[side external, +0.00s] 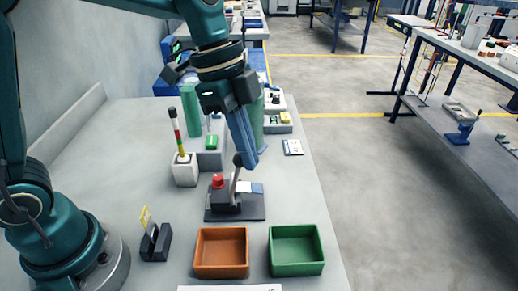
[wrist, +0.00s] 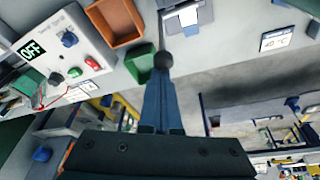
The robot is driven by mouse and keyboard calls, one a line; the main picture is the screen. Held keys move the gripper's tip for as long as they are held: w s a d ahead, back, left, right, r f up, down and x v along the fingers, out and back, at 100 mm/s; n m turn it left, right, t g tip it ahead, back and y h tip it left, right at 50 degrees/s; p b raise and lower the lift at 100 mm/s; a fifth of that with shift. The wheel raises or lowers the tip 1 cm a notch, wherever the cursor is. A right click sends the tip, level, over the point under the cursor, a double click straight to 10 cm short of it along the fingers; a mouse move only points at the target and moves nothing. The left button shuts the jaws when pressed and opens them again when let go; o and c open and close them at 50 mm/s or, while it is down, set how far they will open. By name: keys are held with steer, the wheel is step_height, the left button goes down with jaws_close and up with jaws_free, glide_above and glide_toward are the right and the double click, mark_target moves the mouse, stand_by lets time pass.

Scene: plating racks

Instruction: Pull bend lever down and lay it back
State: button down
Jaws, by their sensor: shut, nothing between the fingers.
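The bend lever (side external: 235,180) is a grey rod with a black ball knob, standing nearly upright on a dark bending fixture (side external: 222,214) with a red cap (side external: 218,181). My gripper (side external: 253,160) is shut and empty, pointing down, with its blue fingertips close to the right of the knob in the side view. In the wrist view the knob (wrist: 163,59) is right at the tips of my shut fingers (wrist: 161,76). I cannot tell whether they touch. The lower part of the lever is partly hidden behind the red cap and the fixture.
An orange tray (side external: 221,270) and a green tray (side external: 296,268) stand in front of the fixture. A white holder (side external: 185,175) with a striped stick and a black slotted block (side external: 156,242) stand to the left. Green cylinders stand behind. The bench's right edge is near.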

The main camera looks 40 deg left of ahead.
steer(key=shift+s+a+r, duration=0.15)
steer(key=shift+s+a, duration=0.95)
